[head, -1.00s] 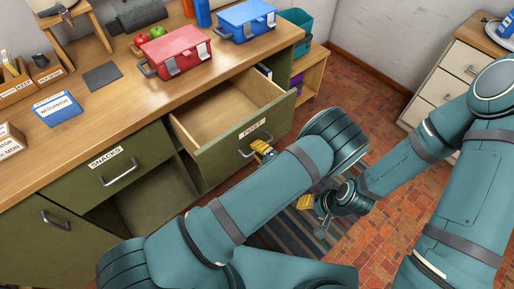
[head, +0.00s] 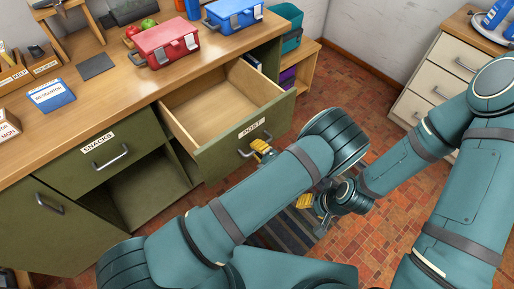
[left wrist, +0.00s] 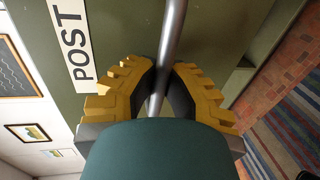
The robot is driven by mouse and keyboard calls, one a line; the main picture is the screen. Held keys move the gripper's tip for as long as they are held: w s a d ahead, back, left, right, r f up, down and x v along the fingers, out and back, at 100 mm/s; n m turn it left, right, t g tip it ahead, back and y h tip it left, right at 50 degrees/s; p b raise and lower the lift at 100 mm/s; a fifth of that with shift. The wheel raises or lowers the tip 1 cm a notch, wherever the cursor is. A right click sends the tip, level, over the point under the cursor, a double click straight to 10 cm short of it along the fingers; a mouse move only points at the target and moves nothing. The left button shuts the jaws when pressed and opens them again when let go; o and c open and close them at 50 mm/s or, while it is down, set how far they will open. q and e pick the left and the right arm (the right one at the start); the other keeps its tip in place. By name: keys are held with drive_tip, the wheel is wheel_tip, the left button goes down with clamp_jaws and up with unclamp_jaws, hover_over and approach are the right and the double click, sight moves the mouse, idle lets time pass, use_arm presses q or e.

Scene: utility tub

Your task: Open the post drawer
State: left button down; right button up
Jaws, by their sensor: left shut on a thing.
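The post drawer (head: 236,143) is a green-fronted wooden drawer with a white POST label. It stands pulled well out of the desk, and the inside I can see is bare wood. My left gripper (head: 262,150) is at its metal handle. In the left wrist view the yellow fingers of my left gripper (left wrist: 158,95) are shut on the handle bar (left wrist: 172,40), just beside the POST label (left wrist: 73,45). My right gripper (head: 308,203) is low over the striped rug, apart from the drawer; its jaw opening is not clear.
The desk top (head: 110,100) holds a red box (head: 165,45), a blue box (head: 233,14) and a blue card box (head: 51,95). The snacks drawer (head: 107,150) is closed at the left. A cream cabinet (head: 440,75) stands right, with open brick floor (head: 365,110) between.

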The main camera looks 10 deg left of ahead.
sight(249, 126)
use_arm(q)
drive_tip(key=c, duration=1)
unclamp_jaws()
wheel_tip(249, 126, up, 10)
drive_tip(key=shift+r, duration=0.1)
